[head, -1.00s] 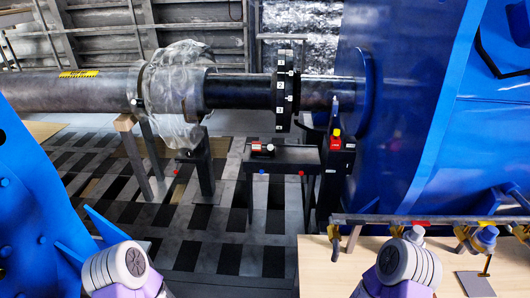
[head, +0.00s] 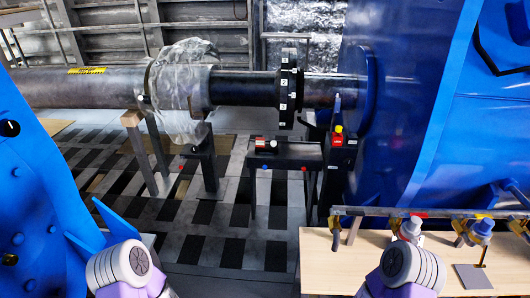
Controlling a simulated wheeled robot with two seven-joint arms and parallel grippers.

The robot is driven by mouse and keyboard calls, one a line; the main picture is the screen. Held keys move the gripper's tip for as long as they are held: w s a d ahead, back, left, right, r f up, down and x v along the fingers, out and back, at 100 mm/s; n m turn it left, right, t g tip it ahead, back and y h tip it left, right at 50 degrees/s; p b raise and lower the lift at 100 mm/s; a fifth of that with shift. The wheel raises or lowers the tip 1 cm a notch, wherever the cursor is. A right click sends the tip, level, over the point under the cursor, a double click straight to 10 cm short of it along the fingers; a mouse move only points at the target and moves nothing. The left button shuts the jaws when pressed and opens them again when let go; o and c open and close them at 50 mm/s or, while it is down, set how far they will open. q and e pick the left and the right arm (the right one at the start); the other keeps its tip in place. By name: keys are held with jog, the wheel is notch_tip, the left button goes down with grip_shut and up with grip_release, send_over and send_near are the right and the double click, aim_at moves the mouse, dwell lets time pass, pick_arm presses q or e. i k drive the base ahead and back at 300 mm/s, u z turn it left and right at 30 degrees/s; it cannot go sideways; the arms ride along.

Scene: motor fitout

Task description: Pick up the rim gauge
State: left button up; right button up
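I cannot tell for certain which piece is the rim gauge. A small black piece with a red end (head: 266,145) lies on a dark narrow stand (head: 288,158) below the shaft. A red and yellow piece with a pointed upright tip (head: 337,135) stands just to its right, beside the shaft. The black coupling disc with white marks (head: 290,90) sits on the shaft above the stand. Rounded grey and purple links of my two arms show at the bottom edge, well short of these pieces. Neither gripper's fingers show.
A large blue housing (head: 420,110) fills the right side. Blue structure (head: 35,190) stands at the left. Checkered floor (head: 220,220) lies open between.

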aim_at(261, 147)
jog(key=u, duration=0.7)
jog(key=i, duration=2.1)
jog(key=z, duration=0.55)
jog(key=i, duration=1.15)
jog(key=z, duration=0.35)
